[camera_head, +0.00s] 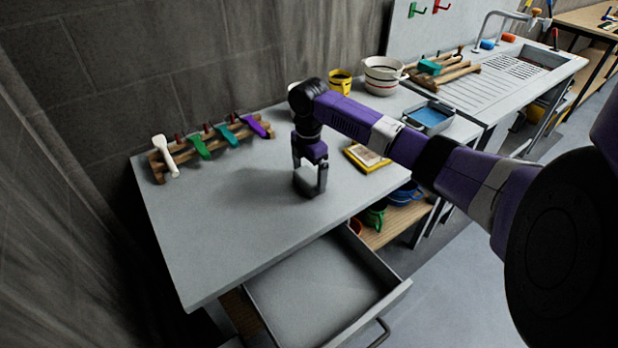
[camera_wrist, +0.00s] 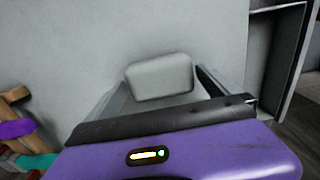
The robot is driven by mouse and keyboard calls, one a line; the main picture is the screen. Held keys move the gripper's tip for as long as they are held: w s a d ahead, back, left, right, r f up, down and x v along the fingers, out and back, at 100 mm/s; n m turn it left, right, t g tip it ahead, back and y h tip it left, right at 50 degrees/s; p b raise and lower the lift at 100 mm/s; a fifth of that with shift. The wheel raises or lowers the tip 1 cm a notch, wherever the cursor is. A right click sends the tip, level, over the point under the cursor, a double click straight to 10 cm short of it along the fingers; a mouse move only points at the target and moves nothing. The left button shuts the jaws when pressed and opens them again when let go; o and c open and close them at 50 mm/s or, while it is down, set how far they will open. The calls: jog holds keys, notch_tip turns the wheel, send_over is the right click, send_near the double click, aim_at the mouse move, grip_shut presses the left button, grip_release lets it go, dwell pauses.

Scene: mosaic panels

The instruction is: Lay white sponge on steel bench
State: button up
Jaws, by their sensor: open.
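The white sponge (camera_wrist: 160,78) is a pale, rounded block between my fingers in the wrist view. In the head view the sponge (camera_head: 305,182) looks grey in shade, low over the steel bench (camera_head: 225,235). It appears to rest on the bench top, though its underside is hidden. My gripper (camera_head: 311,180) points down over the middle of the bench with its fingers apart, one on each side of the sponge. The gripper also shows in the wrist view (camera_wrist: 160,90); whether a finger touches the sponge is unclear.
A wooden rack (camera_head: 210,145) with coloured tools stands at the bench's back left. An open drawer (camera_head: 325,295) juts out below the front edge. The bench's front left is clear.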

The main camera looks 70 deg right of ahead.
aim_at(309, 175)
notch_tip(309, 175, up, 10)
jog(key=b, duration=0.1)
jog(key=shift+r+b, duration=0.2)
jog(key=shift+b, duration=0.2)
dwell(0.4)
